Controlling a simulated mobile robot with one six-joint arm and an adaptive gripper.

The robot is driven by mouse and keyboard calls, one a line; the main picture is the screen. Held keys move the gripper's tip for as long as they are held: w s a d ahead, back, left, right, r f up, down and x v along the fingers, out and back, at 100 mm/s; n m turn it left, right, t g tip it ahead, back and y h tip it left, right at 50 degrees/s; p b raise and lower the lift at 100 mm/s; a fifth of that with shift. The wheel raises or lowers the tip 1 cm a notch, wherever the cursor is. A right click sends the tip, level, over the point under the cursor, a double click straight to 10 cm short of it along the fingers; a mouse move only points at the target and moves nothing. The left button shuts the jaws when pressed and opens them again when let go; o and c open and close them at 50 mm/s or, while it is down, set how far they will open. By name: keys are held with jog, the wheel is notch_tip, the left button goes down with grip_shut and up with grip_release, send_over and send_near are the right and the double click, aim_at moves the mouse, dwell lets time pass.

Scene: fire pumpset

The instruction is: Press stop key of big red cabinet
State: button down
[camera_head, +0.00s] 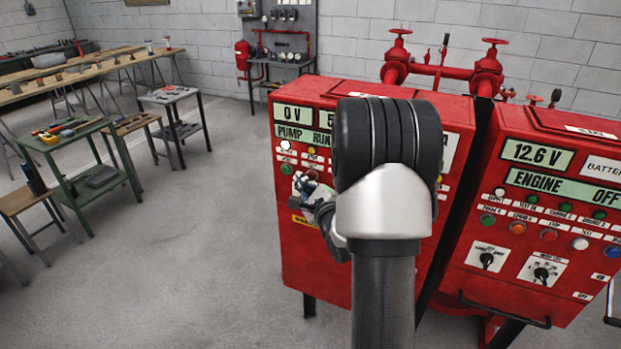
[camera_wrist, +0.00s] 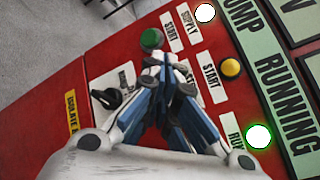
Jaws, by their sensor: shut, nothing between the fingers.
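The left red cabinet (camera_head: 320,255) shows "0 V" and "PUMP RUN" on its displays, with the rest behind my arm. The right red cabinet (camera_head: 575,215) shows "12.6 V" and "ENGINE OFF". My gripper (camera_head: 302,182) is at the left cabinet's front panel. In the wrist view my gripper (camera_wrist: 158,68) is shut and empty, its fingertips just below the green start button (camera_wrist: 152,39). No button marked stop can be made out; the fingers cover part of the panel. I cannot tell whether the tips touch it.
A black rotary switch (camera_wrist: 107,98) sits left of the fingers. A white supply lamp (camera_wrist: 205,12), a yellow lamp (camera_wrist: 230,67) and a lit run lamp (camera_wrist: 258,136) are nearby. A green table (camera_head: 62,150) with tools stands left; floor between is clear.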

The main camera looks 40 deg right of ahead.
jog(key=shift+w+d, duration=0.15)
jog(key=shift+d, duration=0.25)
dwell(0.8)
jog(key=shift+a, duration=0.15)
jog(key=shift+s+a, duration=0.35)
jog(key=shift+a, duration=0.25)
jog(key=shift+s+a+b, duration=0.2)
jog(key=shift+s+a, duration=0.1)
jog(key=shift+a, duration=0.5)
jog(key=shift+s+a+b, duration=0.25)
jog(key=shift+s+a, duration=0.1)
jog(key=shift+a, duration=0.4)
jog(key=shift+s+a+b, duration=0.2)
jog(key=shift+s+a, duration=0.1)
jog(key=shift+a, duration=0.5)
